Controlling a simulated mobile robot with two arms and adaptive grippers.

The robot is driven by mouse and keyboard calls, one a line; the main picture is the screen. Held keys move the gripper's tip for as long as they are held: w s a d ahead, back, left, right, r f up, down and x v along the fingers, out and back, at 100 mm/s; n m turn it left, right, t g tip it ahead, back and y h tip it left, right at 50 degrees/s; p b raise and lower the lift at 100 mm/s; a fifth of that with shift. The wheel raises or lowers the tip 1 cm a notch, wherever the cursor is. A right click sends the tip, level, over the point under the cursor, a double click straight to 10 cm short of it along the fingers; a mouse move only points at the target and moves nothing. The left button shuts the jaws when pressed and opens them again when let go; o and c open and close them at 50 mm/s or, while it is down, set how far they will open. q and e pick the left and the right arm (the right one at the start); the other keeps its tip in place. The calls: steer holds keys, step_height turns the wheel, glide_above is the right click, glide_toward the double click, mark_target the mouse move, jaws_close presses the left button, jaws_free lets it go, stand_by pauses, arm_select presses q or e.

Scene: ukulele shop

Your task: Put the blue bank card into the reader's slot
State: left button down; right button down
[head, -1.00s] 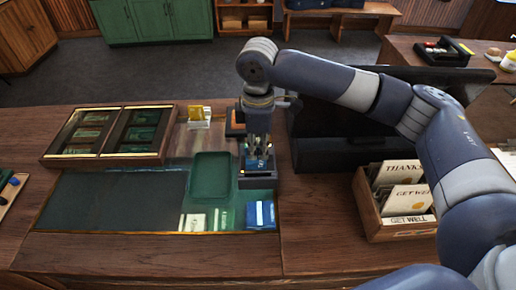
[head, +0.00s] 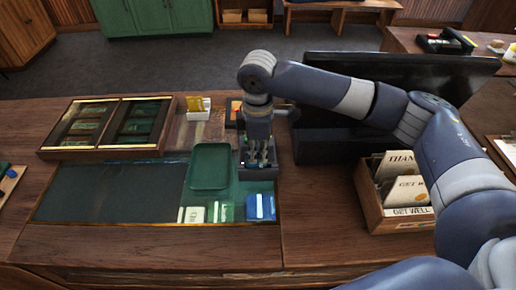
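The card reader (head: 257,173) is a dark block on the counter, right of the green tray. My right gripper (head: 261,162) points straight down just above the reader, its fingertips at or very near the top. Pale finger parts show with small gaps, but I cannot tell whether they are open or shut. I cannot make out the blue bank card now; it may be hidden at the fingers or in the reader. My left gripper is not in view.
A green tray (head: 210,166) lies left of the reader. A blue-and-white pack (head: 261,207) lies in front of it. A dark monitor (head: 330,150) stands close on the right, beside a wooden card box (head: 372,208). A display case (head: 107,155) sits at left.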

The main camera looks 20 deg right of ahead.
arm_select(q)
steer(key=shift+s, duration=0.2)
arm_select(e)
steer(key=c, duration=1.7)
jaws_free()
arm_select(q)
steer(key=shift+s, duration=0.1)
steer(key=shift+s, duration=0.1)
arm_select(e)
step_height(320, 180, up, 12)
steer(key=shift+f, duration=0.1)
